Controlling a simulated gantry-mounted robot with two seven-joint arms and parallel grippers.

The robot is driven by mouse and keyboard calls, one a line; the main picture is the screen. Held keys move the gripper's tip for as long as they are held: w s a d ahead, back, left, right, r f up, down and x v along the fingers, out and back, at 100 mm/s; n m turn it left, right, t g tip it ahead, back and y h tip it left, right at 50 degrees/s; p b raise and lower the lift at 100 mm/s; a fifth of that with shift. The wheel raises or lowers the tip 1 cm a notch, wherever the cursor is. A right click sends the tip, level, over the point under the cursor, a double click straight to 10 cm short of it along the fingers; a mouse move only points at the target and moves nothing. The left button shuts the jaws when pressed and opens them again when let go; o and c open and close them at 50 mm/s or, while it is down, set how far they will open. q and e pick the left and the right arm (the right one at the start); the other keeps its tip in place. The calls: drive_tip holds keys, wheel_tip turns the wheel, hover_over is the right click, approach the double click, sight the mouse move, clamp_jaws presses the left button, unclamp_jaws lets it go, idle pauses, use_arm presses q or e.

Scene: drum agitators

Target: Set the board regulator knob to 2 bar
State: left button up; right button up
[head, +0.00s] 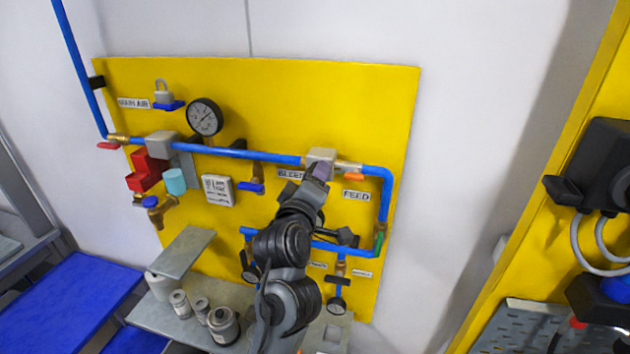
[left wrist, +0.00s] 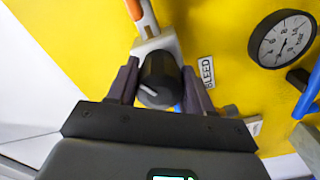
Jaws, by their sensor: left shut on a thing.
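The regulator's grey body (head: 322,156) sits on the blue pipe, between the BLEED and FEED labels on the yellow board (head: 270,85). My left gripper (head: 318,172) reaches up to it and hides the knob in the head view. In the left wrist view, the black knob (left wrist: 157,72) with a white pointer line lies between the two fingers of my left gripper (left wrist: 158,78), which is shut on it. The round gauge (head: 204,117) stands left of the regulator; it also shows in the left wrist view (left wrist: 283,40). Its exact reading is too small to tell. My right gripper is not in view.
An orange-handled valve (head: 354,177) is close right of the regulator. A blue-handled valve (head: 252,187) hangs to its left. A grey shelf (head: 180,325) carries several metal canisters. A second yellow frame (head: 540,180) stands at right.

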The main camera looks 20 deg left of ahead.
use_arm(q)
drive_tip(key=o, duration=1)
drive_tip(key=shift+o, duration=0.2)
drive_tip(key=shift+s+d, duration=0.1)
drive_tip(key=shift+s, duration=0.55)
drive_tip(key=s, duration=0.9)
drive_tip(key=shift+s+d, duration=0.25)
drive_tip(key=shift+d, duration=0.15)
